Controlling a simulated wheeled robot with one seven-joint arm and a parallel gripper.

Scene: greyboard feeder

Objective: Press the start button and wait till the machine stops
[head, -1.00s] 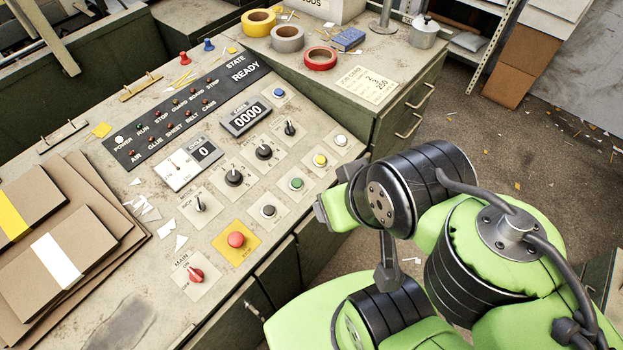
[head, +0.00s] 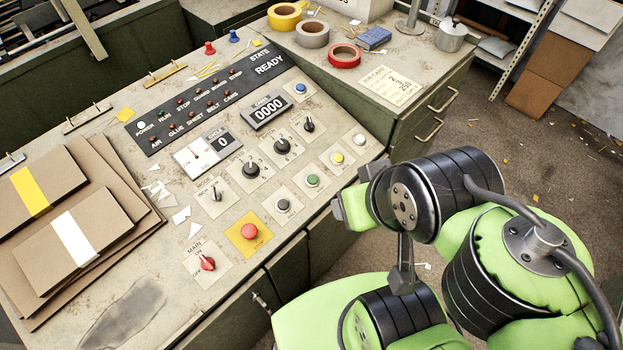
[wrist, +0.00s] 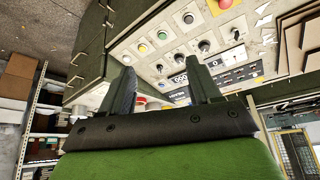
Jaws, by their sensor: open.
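The control panel (head: 150,190) slopes across the head view. Its green button (head: 312,180) sits between a black button (head: 283,205) and a yellow button (head: 337,158); I cannot read their labels. The state display (head: 269,64) reads READY and the counter (head: 267,112) reads 0000. A white lamp by POWER (head: 141,126) looks lit. In the wrist view my gripper (wrist: 163,82) is open and empty, its fingers apart and pointing toward the panel. The green button (wrist: 163,34) shows beyond them, with no finger touching it.
A red mushroom button (head: 249,231) on a yellow plate and a red main switch (head: 207,263) are near the panel's front edge. Cardboard sheets (head: 120,220) lie at left. Tape rolls (head: 344,56) and a job card (head: 391,85) lie on the cabinet behind.

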